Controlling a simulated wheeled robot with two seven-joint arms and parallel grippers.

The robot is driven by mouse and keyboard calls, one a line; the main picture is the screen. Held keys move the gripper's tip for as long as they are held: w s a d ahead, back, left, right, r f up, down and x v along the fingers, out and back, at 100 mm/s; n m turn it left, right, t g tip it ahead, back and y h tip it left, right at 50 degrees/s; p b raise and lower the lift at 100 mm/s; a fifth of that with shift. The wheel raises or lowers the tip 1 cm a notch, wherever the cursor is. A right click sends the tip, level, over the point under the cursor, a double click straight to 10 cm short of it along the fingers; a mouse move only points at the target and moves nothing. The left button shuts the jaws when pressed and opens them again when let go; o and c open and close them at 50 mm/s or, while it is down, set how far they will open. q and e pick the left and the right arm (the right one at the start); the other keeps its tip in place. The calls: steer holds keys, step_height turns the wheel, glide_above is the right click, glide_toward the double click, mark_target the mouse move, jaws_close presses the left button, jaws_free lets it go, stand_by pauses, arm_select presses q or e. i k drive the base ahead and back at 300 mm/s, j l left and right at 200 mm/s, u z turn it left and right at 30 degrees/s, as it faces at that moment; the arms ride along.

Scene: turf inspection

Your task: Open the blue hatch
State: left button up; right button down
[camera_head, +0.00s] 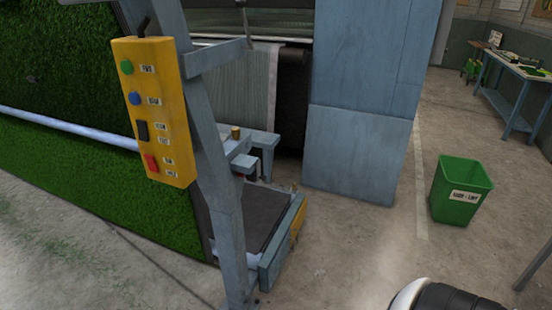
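A tall blue-grey cabinet (362,60) stands right of the middle, beside the turf machine. Its lower front is a flat blue-grey panel (352,152), set off from the upper part by a seam. This panel lies flush and looks closed. I cannot tell for sure whether it is the blue hatch, and I see no clear handle on it. Neither of my grippers is in view.
A yellow control box (155,110) with several buttons hangs on a blue-grey post (222,170) at left. Turf (90,185) covers the machine's side. A green bin (460,190) stands right, with a blue bench (515,85) behind. Concrete floor (360,240) before the cabinet is clear.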

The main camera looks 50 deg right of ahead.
mark_target(274, 271)
steer(key=z, duration=1.5)
steer(key=i+l+u, duration=0.1)
steer(key=u, duration=0.25)
steer(key=i+l+u, duration=0.15)
steer(key=u, duration=0.15)
steer(key=i+l+u, duration=0.1)
steer(key=u, duration=0.25)
